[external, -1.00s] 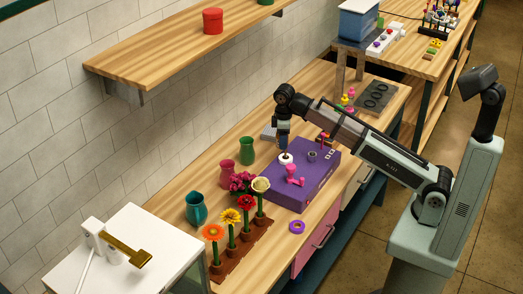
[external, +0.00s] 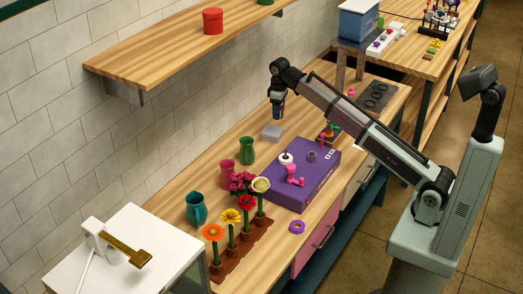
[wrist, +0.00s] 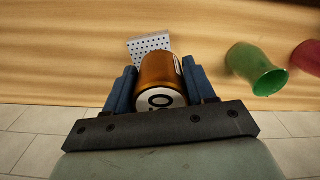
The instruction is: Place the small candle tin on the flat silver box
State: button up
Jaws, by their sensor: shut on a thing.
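My gripper (wrist: 161,88) is shut on the small candle tin (wrist: 158,72), an amber-copper cylinder with a pale end bearing a dark ring mark. Its blue fingers press the tin from both sides. In the external view my gripper (external: 278,113) hangs above the back of the workbench, and the tin is hard to make out there. The flat silver box (external: 271,132) lies on the bench against the wall side, just below and slightly left of the gripper. In the wrist view this perforated box (wrist: 143,43) shows beyond the tin, which partly covers it.
A green vase (external: 247,150) and a pink vase (external: 228,175) stand nearby toward the front. A purple box (external: 300,190) with several small items on it lies to the right. The tiled wall and wooden shelf (external: 180,50) are behind.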

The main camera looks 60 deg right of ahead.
aim_at(274, 130)
jog(key=shift+w+d+f, duration=0.25)
jog(key=shift+w+f, duration=0.3)
jog(key=shift+f, duration=1)
jog(key=shift+w+d+f, duration=0.25)
jog(key=shift+w+f, duration=0.35)
jog(key=shift+f, duration=0.9)
jog(key=shift+w+d+f, duration=0.25)
jog(key=shift+w+f, duration=0.3)
jog(key=shift+f, duration=1)
jog(key=shift+f, duration=0.1)
jog(key=o, duration=1.1)
notch_tip(274, 130, up, 12)
